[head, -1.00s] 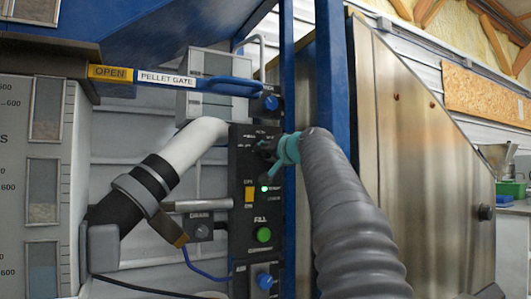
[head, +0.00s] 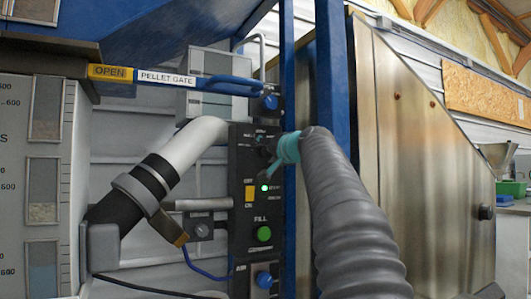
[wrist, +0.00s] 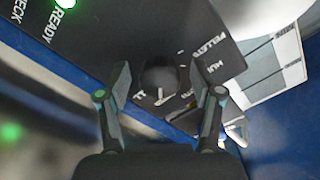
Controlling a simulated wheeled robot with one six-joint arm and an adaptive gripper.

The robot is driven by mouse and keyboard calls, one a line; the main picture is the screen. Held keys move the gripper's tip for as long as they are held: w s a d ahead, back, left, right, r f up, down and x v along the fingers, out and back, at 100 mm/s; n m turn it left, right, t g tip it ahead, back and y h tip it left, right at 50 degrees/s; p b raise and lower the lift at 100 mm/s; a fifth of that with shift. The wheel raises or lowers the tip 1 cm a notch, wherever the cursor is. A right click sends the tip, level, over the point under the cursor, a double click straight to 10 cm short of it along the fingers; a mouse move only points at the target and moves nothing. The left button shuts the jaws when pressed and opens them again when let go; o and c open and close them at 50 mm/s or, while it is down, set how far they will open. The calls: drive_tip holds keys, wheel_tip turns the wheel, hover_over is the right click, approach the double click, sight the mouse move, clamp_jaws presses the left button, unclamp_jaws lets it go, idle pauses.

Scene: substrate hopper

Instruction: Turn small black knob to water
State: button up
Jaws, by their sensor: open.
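The small black knob (wrist: 160,78) is on the black control panel (wrist: 95,35). In the wrist view it lies between the two fingers of my gripper (wrist: 162,95), with visible space on both sides. The fingers are open around it, and I cannot tell whether they touch it. A short white mark shows at the knob. The words PELLETS and MIX stand at its right; another label below it is mostly hidden, and I cannot read WATER. In the head view my teal-tipped gripper (head: 272,158) is at the upper part of the panel and partly hides the knob.
A white pipe (head: 195,143) is at the left, a blue post (head: 333,75) at the right.

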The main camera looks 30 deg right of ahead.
drive_tip(key=s, duration=1.2)
drive_tip(key=shift+d, duration=0.2)
